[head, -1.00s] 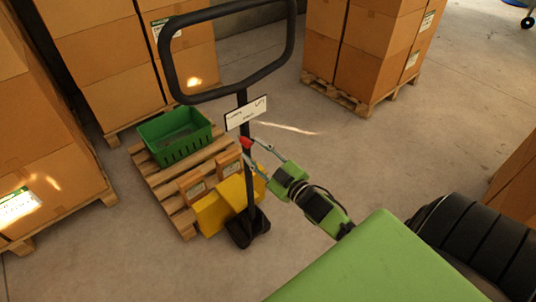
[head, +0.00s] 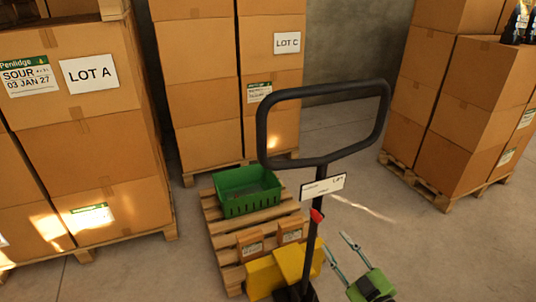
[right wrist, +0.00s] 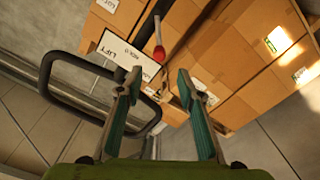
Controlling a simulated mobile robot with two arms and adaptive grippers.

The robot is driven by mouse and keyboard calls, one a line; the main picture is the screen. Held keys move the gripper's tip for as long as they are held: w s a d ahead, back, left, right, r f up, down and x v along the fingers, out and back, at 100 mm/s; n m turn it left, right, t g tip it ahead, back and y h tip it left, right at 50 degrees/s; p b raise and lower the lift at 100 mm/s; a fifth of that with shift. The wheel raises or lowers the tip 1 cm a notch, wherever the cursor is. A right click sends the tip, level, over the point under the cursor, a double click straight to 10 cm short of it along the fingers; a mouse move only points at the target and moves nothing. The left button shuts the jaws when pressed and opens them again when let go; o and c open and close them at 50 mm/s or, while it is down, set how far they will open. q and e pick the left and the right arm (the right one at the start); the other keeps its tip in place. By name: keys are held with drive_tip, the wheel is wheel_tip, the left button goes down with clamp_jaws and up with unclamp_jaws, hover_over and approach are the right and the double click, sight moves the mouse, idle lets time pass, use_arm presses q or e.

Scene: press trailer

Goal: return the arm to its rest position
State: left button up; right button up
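My right gripper (head: 332,238) is in the lower right of the head view, with its two thin fingers spread apart and nothing between them. It is just right of the pallet jack's shaft, below the red lever (head: 317,215). The pallet jack's black loop handle (head: 262,130) stands upright above it, with a white sign (head: 323,187) below the loop. In the right wrist view the open fingers (right wrist: 157,76) show with the red lever (right wrist: 159,53) beyond them, apart from them. My left gripper is in no view.
Tall carton stacks stand at left (head: 84,140), behind (head: 203,80) and at right (head: 462,120). Bare concrete floor (head: 420,240) lies right of the jack.

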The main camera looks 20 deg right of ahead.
drive_tip(key=s+a+f+m+g+h, duration=0.1)
drive_tip(key=s+f+g, duration=0.25)
drive_tip(key=f, duration=0.85)
drive_tip(key=s+f+m+g, duration=0.2)
drive_tip(key=s+f, duration=0.3)
drive_tip(key=f, duration=0.6)
drive_tip(key=s+a+f+m+g+h, duration=0.1)
drive_tip(key=s+f+g, duration=0.3)
drive_tip(key=f, duration=0.8)
drive_tip(key=s+a+f+g, duration=0.2)
drive_tip(key=s+f, duration=0.3)
drive_tip(key=s, duration=0.4)
drive_tip(key=s+a+f+g, duration=0.3)
drive_tip(key=s+f, duration=0.3)
drive_tip(key=s, duration=0.3)
drive_tip(key=s+a+f+g, duration=0.2)
drive_tip(key=s+f, duration=0.3)
drive_tip(key=s, duration=0.5)
drive_tip(key=shift+a+f+m+y, duration=0.3)
drive_tip(key=shift+a+m+y, duration=0.1)
drive_tip(key=shift+a, duration=0.3)
